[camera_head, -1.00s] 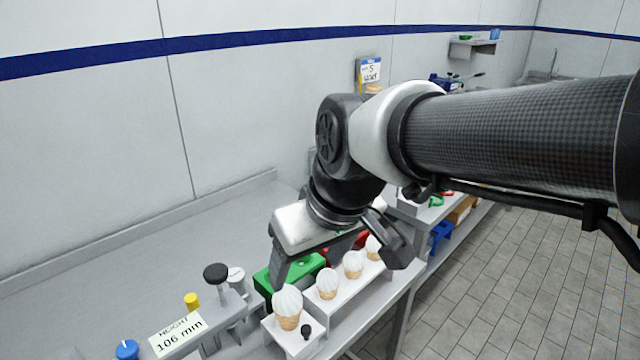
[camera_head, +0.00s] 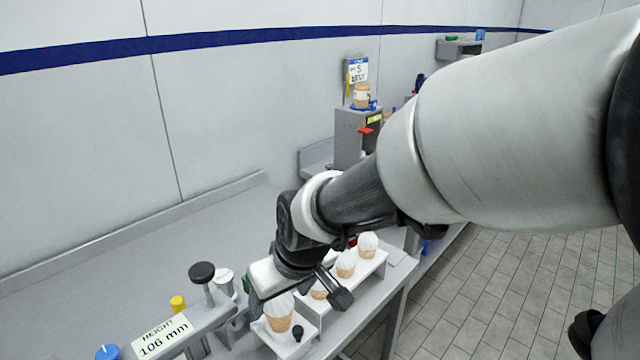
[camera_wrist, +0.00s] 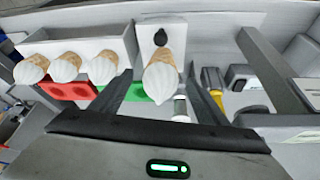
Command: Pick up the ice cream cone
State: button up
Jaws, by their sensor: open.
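Several ice cream cones with white swirled tops stand in white holders on the bench. The nearest ice cream cone (camera_head: 279,314) stands in its own small white block. In the wrist view this cone (camera_wrist: 160,80) appears between the two fingers of my gripper (camera_wrist: 160,84). My gripper is open, and I cannot tell whether a finger touches the cone. In the head view my gripper (camera_head: 298,302) is low over the holders, its body hiding part of the row behind. The other cones (camera_wrist: 66,67) stand in a row to the left in the wrist view.
A red block (camera_wrist: 68,90) and a green block lie beside the holders. A height gauge with a "106 mm" sign (camera_head: 163,337) and black knob (camera_head: 202,272) stands left of the nearest cone. A grey dispenser (camera_head: 352,140) stands farther back.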

jog(key=x, duration=0.3)
jog(key=shift+f, duration=0.15)
jog(key=shift+c, duration=0.4)
jog(key=c, duration=0.8)
